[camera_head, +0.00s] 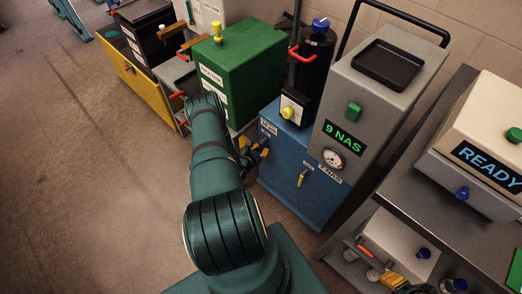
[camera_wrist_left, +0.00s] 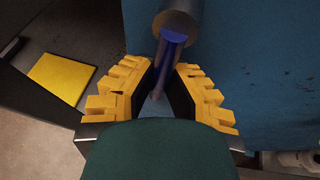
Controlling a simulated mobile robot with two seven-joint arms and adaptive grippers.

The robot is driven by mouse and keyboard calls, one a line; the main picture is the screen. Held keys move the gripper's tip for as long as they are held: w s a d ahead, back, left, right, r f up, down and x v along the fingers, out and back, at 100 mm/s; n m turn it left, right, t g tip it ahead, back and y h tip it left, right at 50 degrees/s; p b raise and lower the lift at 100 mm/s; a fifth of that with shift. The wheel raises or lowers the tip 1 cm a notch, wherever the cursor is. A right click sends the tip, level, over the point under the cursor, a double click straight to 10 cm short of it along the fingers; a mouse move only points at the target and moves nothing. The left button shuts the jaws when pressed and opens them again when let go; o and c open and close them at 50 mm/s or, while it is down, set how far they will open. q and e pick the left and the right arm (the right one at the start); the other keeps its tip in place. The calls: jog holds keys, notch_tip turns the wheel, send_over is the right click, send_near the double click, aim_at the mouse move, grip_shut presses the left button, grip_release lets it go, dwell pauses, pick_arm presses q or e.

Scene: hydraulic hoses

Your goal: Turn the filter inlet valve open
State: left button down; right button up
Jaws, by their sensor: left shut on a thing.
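My left arm reaches forward to the blue cabinet (camera_head: 275,165). My left gripper (camera_head: 257,152) is at the cabinet's left side, partly hidden behind my arm. In the left wrist view the yellow-padded fingers of my left gripper (camera_wrist_left: 166,78) are shut on a blue valve lever (camera_wrist_left: 173,38). The lever projects from a round stub (camera_wrist_left: 178,22) in front of a blue panel (camera_wrist_left: 260,70). The lever's lower end is between the fingers. The valve itself is hidden in the head view.
A grey unit (camera_head: 375,95) displays "9 NAS". A green box (camera_head: 240,70) stands behind my arm. A grey bench (camera_head: 450,210) is at right. The floor at left is clear.

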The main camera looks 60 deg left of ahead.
pick_arm(q)
jog(key=c, duration=1)
grip_release()
jog(key=shift+a, duration=0.1)
jog(key=v, duration=1.2)
jog(key=shift+r, duration=0.1)
